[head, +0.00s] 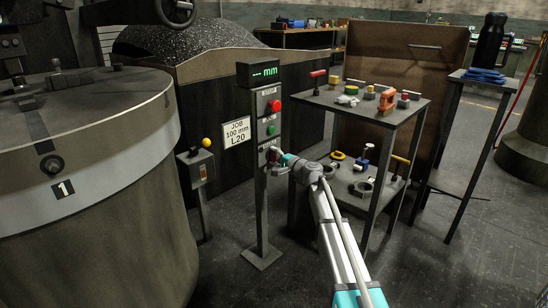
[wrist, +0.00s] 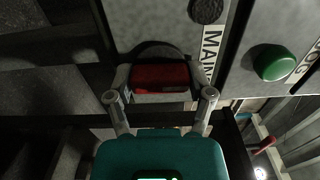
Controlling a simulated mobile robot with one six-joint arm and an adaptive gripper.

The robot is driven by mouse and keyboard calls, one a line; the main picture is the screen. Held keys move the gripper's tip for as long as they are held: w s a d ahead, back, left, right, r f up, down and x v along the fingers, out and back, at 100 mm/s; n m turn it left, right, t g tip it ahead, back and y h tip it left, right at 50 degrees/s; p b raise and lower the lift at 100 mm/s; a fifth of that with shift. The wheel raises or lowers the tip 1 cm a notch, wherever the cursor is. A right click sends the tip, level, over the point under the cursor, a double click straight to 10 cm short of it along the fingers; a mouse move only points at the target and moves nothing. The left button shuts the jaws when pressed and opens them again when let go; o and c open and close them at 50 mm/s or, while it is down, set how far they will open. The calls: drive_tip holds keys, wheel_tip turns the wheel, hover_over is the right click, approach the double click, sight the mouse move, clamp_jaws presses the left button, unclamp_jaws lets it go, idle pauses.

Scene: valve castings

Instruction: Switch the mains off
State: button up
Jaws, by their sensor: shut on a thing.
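A control post (head: 261,210) stands left of my arm in the head view. It carries a red button (head: 274,105), a green button (head: 271,130) and a lowest box (head: 263,158). My gripper (head: 275,152) is at that lowest box and covers part of it. In the wrist view a red switch handle (wrist: 160,78) sits between the two fingers of my gripper (wrist: 160,84), which are shut on it. A label beside it reads "MAIN", its end cut off (wrist: 211,48). I cannot tell the switch's position. The green button (wrist: 273,62) shows to its right.
A green display (head: 265,72) reading "--- mm" tops the post. A sign (head: 236,132) reads "JOB 100 mm L20". A two-tier trolley (head: 372,115) with parts stands close on the right. A yellow-knobbed lever box (head: 204,160) and large drum (head: 100,200) stand left.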

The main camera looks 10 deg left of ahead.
idle(0.5)
drive_tip(key=o, duration=1.1)
drive_tip(key=v, duration=1.2)
drive_tip(key=shift+s, duration=0.2)
